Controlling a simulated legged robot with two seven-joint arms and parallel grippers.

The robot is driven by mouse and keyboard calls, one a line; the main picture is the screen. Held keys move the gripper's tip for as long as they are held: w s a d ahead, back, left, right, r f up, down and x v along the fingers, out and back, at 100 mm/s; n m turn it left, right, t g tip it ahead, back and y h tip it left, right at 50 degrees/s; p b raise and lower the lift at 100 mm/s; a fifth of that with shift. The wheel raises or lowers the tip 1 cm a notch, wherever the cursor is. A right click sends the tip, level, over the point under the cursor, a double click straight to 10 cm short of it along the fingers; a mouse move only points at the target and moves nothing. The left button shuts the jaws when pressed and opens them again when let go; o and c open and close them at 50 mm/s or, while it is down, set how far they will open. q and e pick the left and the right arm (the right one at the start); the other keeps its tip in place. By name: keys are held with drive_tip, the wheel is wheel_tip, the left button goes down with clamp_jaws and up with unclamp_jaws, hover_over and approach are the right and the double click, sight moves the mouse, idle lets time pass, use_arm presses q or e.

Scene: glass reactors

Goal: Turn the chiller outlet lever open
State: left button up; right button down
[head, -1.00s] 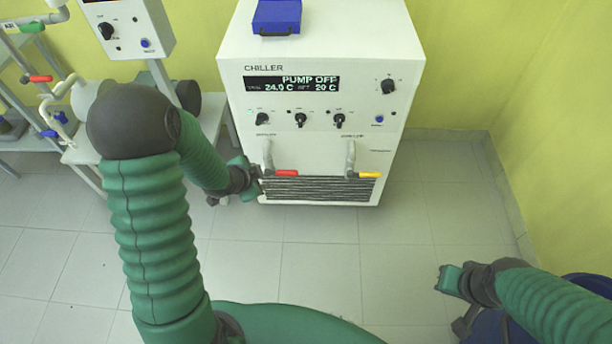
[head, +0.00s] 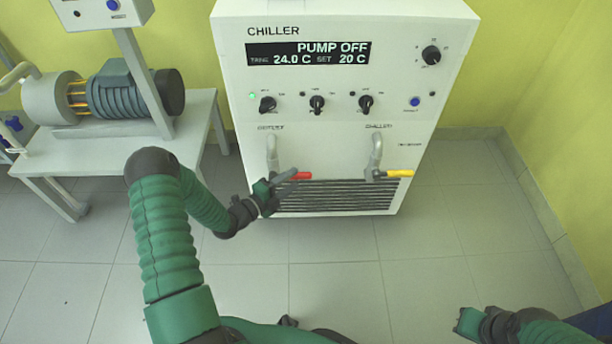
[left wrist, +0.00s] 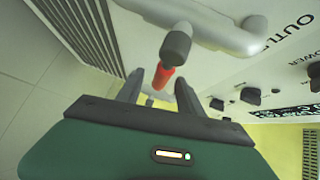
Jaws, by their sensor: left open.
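The white chiller (head: 340,75) stands ahead, its display reading PUMP OFF. Two grey pipe fittings on its front carry levers: a red lever (head: 301,176) at the left and a yellow lever (head: 400,173) at the right, both pointing right. My left gripper (head: 286,178) is open at the red lever. In the left wrist view the red lever (left wrist: 163,76) lies between the spread fingers (left wrist: 158,82), with no clear contact, below a grey pipe (left wrist: 215,32). Partial lettering "OUTL" (left wrist: 296,20) shows beside that pipe. My right gripper (head: 470,322) is at the lower right, its jaws unclear.
A white table (head: 90,150) with a motor and pump (head: 125,95) stands at the left. A control box (head: 103,10) on a post rises by it. Tiled floor (head: 330,250) is free in front of the chiller. A yellow wall closes the right side.

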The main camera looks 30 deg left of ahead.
sight(307, 173)
use_arm(q)
drive_tip(key=r+b+x, duration=0.1)
drive_tip(key=b+x, duration=0.1)
drive_tip(key=x, duration=0.5)
drive_tip(key=shift+d+f, duration=0.15)
drive_tip(key=shift+f, duration=0.3)
use_arm(e)
wheel_tip(307, 173, down, 3)
drive_tip(key=shift+d, duration=0.15)
use_arm(q)
drive_tip(key=shift+c, duration=0.3)
clamp_jaws()
drive_tip(key=shift+s+d+f, duration=0.1)
drive_tip(key=shift+f, duration=0.1)
